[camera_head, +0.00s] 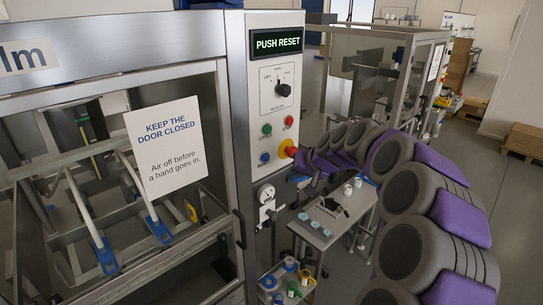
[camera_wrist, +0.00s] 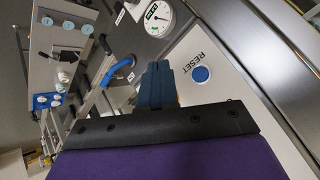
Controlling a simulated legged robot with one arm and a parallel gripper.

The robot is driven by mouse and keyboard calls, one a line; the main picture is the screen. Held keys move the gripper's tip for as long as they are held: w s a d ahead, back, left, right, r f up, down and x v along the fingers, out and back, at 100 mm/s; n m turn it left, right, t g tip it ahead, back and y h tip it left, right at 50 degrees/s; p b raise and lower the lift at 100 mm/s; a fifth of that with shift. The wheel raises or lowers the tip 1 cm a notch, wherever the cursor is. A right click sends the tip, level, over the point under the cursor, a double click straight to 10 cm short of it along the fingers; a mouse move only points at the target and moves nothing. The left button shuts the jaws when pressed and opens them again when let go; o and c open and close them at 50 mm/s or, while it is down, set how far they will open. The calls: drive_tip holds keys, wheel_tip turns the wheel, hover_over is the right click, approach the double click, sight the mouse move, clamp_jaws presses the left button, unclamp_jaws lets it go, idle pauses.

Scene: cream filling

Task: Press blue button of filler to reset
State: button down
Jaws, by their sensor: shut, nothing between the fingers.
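The blue reset button (camera_head: 265,157) sits low on the left of the filler's control panel (camera_head: 257,110). In the wrist view the button (camera_wrist: 200,74) is a round blue cap in a pale ring, beside the word RESET. My gripper (camera_wrist: 158,68) is shut and empty, its dark blue fingers pointing toward the panel side. The button shows to the right of the fingertips in the wrist view, with a gap in the picture; I cannot tell the depth between them. In the head view my arm curves in from the right and ends near the panel's lower right.
The display (camera_head: 277,42) reads PUSH RESET. A red stop knob (camera_head: 290,151) sits right of the blue button. Green (camera_head: 267,129) and red (camera_head: 288,121) buttons and a selector (camera_head: 283,90) are above. A gauge (camera_head: 266,194) is below. A small steel table (camera_head: 335,222) stands right.

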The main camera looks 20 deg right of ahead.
sight(265, 158)
drive_tip(key=shift+d, duration=0.15)
drive_tip(key=w+a+p, duration=0.3)
drive_tip(key=w, duration=0.5)
drive_tip(key=shift+w, duration=0.15)
idle(0.4)
drive_tip(key=shift+a, duration=0.1)
idle(1.8)
drive_tip(key=shift+w+a+r, duration=0.1)
drive_tip(key=shift+w+a, duration=0.1)
drive_tip(key=shift+w, duration=0.15)
